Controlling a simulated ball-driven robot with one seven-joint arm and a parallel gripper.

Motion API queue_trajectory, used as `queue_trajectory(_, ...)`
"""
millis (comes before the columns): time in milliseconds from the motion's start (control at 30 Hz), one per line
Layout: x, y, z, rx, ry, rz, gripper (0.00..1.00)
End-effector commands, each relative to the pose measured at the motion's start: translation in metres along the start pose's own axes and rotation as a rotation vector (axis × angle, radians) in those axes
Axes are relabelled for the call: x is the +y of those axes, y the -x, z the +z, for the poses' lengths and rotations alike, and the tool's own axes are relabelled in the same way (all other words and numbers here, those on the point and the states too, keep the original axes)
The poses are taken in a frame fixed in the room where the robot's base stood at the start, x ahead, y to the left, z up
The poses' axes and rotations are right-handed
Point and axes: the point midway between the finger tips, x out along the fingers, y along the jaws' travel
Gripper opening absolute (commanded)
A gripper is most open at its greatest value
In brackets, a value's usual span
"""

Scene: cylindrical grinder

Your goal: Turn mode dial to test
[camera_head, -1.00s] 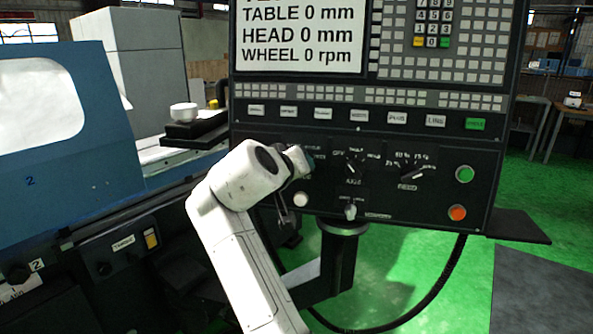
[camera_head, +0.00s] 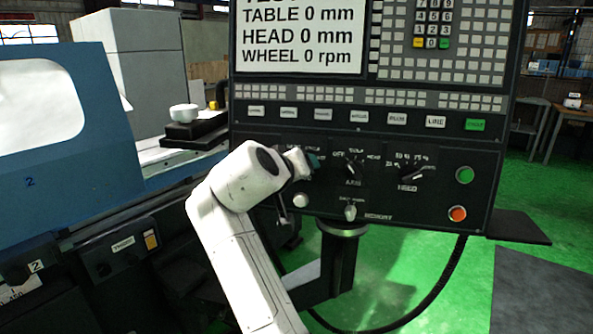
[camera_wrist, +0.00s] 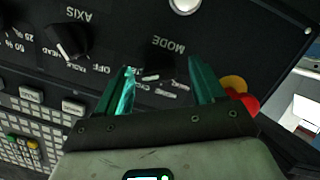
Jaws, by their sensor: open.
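The mode dial (camera_wrist: 150,77) is a small dark knob under the upside-down MODE label in the wrist view. It lies between the two teal fingers of my gripper (camera_wrist: 162,68), with one finger on each side. I cannot tell whether the fingers touch it, and its pointer direction is hard to make out. My gripper is open. In the head view my gripper (camera_head: 313,161) is at the left of the control panel's lower section, and my arm hides the mode dial there. The screen (camera_head: 300,35) shows TABLE, HEAD and WHEEL at 0; its top line is cut off.
The axis dial (camera_head: 352,168) and feed dial (camera_head: 412,176) are to the right. A white button (camera_head: 301,200) and small knob (camera_head: 350,211) sit below. Green (camera_head: 465,174) and orange (camera_head: 457,213) buttons are at the right. A red-and-yellow button (camera_wrist: 243,95) is beside one finger.

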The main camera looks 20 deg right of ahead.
Motion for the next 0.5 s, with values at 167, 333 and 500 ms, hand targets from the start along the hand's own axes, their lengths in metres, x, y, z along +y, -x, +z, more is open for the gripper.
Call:
queue_trajectory(167,0.0,0.004,-0.001,0.003,0.0,0.0,0.69)
queue_trajectory(333,-0.001,0.027,-0.001,0.005,-0.001,-0.001,0.69)
queue_trajectory(500,-0.001,0.06,0.0,0.004,-0.002,-0.002,0.69)
